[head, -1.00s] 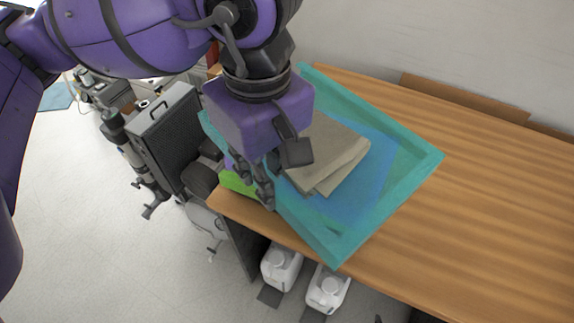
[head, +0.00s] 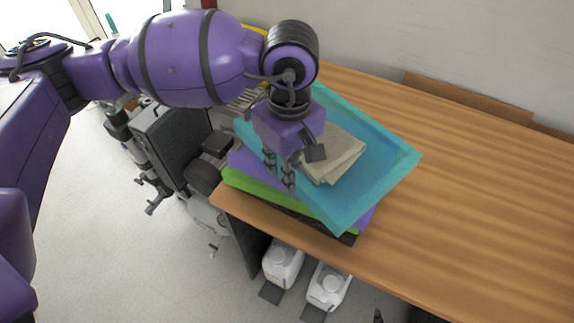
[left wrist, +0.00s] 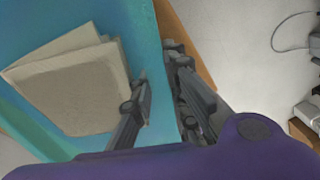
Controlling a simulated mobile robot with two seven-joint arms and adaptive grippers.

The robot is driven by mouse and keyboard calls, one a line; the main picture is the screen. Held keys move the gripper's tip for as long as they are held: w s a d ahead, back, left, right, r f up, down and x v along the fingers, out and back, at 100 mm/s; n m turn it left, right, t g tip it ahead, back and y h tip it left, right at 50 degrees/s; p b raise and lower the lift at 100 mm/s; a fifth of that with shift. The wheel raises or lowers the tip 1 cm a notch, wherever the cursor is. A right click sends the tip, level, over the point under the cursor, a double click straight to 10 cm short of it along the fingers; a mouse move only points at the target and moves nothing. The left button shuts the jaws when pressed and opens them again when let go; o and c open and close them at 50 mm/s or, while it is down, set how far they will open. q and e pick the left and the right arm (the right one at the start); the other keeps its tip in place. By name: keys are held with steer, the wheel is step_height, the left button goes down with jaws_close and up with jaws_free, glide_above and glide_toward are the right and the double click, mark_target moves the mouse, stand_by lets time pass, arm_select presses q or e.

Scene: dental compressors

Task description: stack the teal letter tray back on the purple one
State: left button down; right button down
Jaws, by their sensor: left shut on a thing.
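The teal letter tray (head: 398,172) holds a folded beige cloth (head: 335,157). My left gripper (head: 297,170) is shut on the tray's near left wall, one finger inside and the others outside. In the left wrist view the fingers (left wrist: 160,80) straddle the teal wall (left wrist: 151,50), with the cloth (left wrist: 75,90) inside. The purple tray (head: 243,161) lies below, showing at the left and at the near right corner. The teal tray is over it, turned and shifted to the right. I cannot tell whether they touch. My right gripper is not in view.
A green tray (head: 262,192) and a black tray (head: 322,228) lie under the purple one at the wooden table's (head: 470,190) near left edge. The tabletop to the right is clear. White jugs (head: 328,285) stand below on the floor side.

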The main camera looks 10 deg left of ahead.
arm_select(q)
steer(key=shift+r, duration=0.1)
steer(key=c, duration=1.7)
jaws_free()
steer(key=shift+r, duration=0.2)
step_height(320, 180, up, 12)
steer(key=shift+w+d+f, duration=0.1)
steer(key=shift+f, duration=0.1)
